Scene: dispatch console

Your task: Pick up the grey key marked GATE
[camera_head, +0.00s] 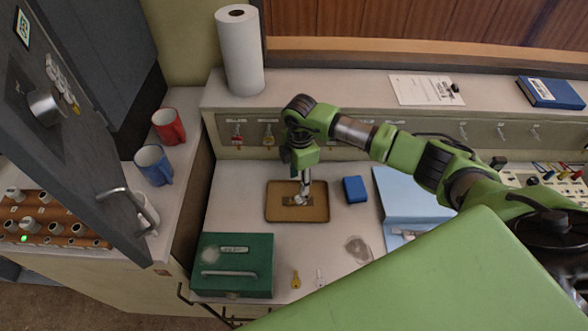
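My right gripper (303,198) points down into a shallow brown tray (270,213) on the desk. Its fingertips are low over the tray, close to a small dark grey item (288,201) there. I cannot tell if that item is the grey key, or whether the fingers hold anything. A small silver-grey key (319,278) lies on the desk front beside a brass key (296,279). More keys hang on the panel behind, including a silver one (463,131). No GATE marking is readable. My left gripper is not in view.
A green cash box (232,283) stands front left of the tray, and a small blue box (354,189) to its right. A blue folder (405,190) lies further right. Mugs (168,126) and an open grey cabinet door (75,130) are left.

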